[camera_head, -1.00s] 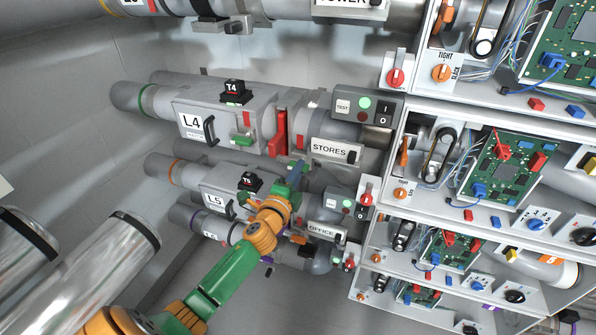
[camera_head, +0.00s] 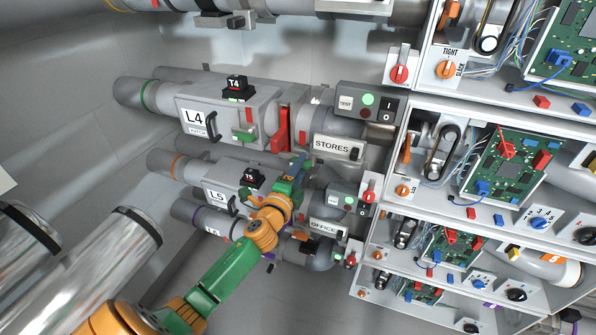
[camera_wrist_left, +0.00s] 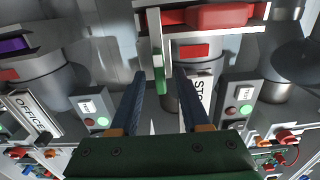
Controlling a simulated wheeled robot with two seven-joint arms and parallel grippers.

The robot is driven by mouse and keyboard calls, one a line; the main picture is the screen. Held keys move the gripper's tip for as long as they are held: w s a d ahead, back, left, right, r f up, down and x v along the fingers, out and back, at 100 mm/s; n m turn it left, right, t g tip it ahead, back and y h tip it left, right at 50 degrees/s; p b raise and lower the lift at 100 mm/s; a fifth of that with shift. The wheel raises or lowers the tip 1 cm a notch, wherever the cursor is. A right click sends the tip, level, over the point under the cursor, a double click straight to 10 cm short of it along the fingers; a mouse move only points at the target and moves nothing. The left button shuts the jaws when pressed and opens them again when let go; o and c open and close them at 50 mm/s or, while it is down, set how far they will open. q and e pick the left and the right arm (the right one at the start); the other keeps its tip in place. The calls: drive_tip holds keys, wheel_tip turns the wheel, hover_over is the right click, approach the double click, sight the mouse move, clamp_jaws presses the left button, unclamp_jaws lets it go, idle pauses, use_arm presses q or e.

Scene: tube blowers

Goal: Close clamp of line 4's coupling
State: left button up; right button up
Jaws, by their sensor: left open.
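Line 4's grey housing with the L4 plate (camera_head: 194,121) lies across the upper middle of the head view. At the coupling, a red clamp lever (camera_head: 281,130) stands beside the pipe, left of the STORES label (camera_head: 332,147). My left gripper (camera_head: 298,168) is just below the coupling, apart from the red lever. The left wrist view shows its two dark fingers (camera_wrist_left: 157,95) spread, with nothing held. Ahead of them is a thin pale plate with a green end (camera_wrist_left: 158,78). A red bar (camera_wrist_left: 220,15) lies beyond at the top. My right gripper is out of view.
Line 5 with the L5 plate (camera_head: 216,196) runs below, partly behind my left arm. A switch box (camera_head: 368,104) stands right of line 4. Open cabinets with circuit boards (camera_head: 505,165) fill the right side. Two shiny cylinders stand at lower left.

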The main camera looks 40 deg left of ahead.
use_arm(q)
drive_tip(key=v, duration=0.6)
drive_tip(key=shift+s, duration=0.35)
drive_tip(key=s+d+f+n+g+h, duration=0.1)
drive_tip(key=s+f+n+g, duration=0.2)
drive_tip(key=f, duration=0.7)
drive_tip(key=s+d+f+n+g+h, duration=0.1)
drive_tip(key=s+d+f+n+g, duration=0.3)
drive_tip(key=f, duration=0.6)
drive_tip(key=s+a+f+g, duration=0.15)
drive_tip(key=s+f, duration=0.35)
drive_tip(key=f, duration=0.6)
drive_tip(key=s+d+f+n+g, duration=0.2)
drive_tip(key=s+f, duration=0.2)
drive_tip(key=s, duration=0.4)
drive_tip(key=s+d+f+n+g+h, duration=0.1)
drive_tip(key=s+d+f+n+g, duration=0.1)
drive_tip(key=s, duration=0.6)
drive_tip(key=s+d+f+n+g+h, duration=0.1)
drive_tip(key=s+d+f+g, duration=0.3)
drive_tip(key=s, duration=0.5)
wheel_tip(320, 180, down, 2)
drive_tip(key=shift+f+n, duration=0.2)
drive_tip(key=shift+n, duration=0.3)
